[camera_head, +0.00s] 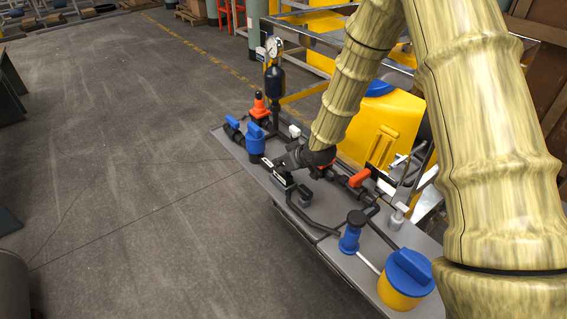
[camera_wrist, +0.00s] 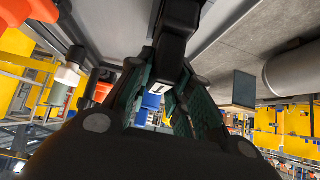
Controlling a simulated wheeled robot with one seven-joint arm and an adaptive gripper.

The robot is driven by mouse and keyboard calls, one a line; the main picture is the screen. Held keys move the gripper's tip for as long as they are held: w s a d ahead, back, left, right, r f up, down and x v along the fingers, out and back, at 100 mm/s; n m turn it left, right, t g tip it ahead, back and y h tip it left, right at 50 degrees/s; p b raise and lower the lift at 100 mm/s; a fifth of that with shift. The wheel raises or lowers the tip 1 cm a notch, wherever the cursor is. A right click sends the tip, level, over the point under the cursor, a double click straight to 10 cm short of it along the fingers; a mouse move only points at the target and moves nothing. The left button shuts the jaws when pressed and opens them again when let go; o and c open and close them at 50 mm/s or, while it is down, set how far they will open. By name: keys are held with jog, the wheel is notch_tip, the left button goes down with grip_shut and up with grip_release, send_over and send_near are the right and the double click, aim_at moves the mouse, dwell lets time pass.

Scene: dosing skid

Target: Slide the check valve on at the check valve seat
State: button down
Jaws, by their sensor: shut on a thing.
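My gripper (camera_head: 283,163) is low over the grey skid plate, near its middle, with its fingers pointing left in the head view. It is shut on a black part with a small white label, which I take to be the check valve (camera_wrist: 168,70). In the wrist view the valve sits between the two dark green finger pads. In the head view the fingers partly cover it, and white marks show beside them. The check valve seat cannot be told apart for certain; the fingers and valve may hide it. Whether the valve touches a fitting cannot be told.
A blue-capped valve (camera_head: 255,141) stands close left of my fingers. A pressure gauge (camera_head: 274,48) rises on a black vessel behind. A red-handled valve (camera_head: 359,179) and piping lie to the right. A blue-topped yellow pot (camera_head: 405,279) stands at the front right. Open floor lies left.

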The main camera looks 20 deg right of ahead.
jog(key=shift+f+b, duration=0.5)
jog(key=shift+f, duration=0.5)
jog(key=c, duration=1.2)
grip_release()
jog(key=shift+w+a, duration=0.1)
jog(key=v, duration=1.2)
